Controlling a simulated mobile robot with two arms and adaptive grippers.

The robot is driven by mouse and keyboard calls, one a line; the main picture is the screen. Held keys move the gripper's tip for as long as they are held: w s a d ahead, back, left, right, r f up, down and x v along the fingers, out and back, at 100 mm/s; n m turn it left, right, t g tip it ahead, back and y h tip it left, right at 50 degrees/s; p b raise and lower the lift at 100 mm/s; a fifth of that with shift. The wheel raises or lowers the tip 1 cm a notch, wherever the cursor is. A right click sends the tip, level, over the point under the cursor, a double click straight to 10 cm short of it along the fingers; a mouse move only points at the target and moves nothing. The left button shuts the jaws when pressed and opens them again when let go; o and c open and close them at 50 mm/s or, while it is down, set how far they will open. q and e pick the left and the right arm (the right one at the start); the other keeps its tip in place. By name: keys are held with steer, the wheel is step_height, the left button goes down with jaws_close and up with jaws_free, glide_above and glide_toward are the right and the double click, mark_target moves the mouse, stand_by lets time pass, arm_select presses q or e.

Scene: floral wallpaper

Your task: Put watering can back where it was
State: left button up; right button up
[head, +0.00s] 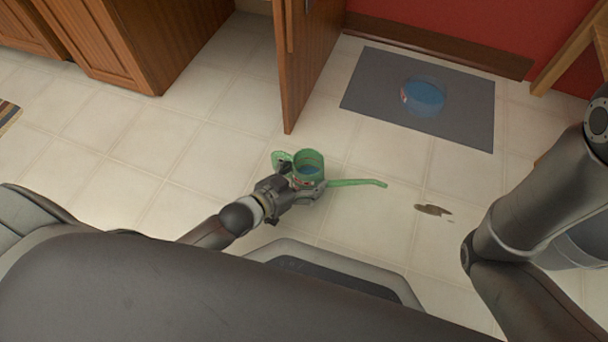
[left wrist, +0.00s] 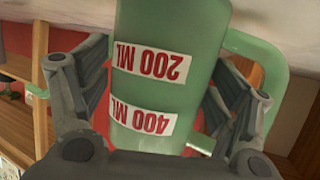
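The green watering can (head: 309,166) is in front of me in the head view, its long spout (head: 358,183) pointing right and its handle on the left. Blue water shows inside its open top. My left gripper (head: 300,186) is closed around the can's body. In the left wrist view the can (left wrist: 160,88) sits between the two fingers, with red "200 ML" and "400 ML" labels upside down in the picture. I cannot tell whether its base touches the floor. My right arm shows at the right, but its gripper is out of view.
A clear bowl of blue water (head: 423,96) stands on a grey mat (head: 371,82) by the red wall. An open wooden door (head: 305,65) stands just beyond the can. Wooden cabinets (head: 150,40) are at the upper left. A brown spill (head: 432,210) lies on the tiles.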

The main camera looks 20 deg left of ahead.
arm_select(q)
steer(key=shift+o, duration=0.9)
steer(key=shift+r, duration=0.15)
steer(key=shift+s+a+r+p, duration=0.1)
steer(key=shift+s+r+p, duration=0.1)
steer(key=shift+s+p, duration=0.2)
steer(key=p+v, duration=0.6)
steer(key=v, duration=0.5)
steer(key=shift+p, duration=0.4)
steer(key=shift+a+f, duration=0.1)
steer(key=shift+a, duration=0.05)
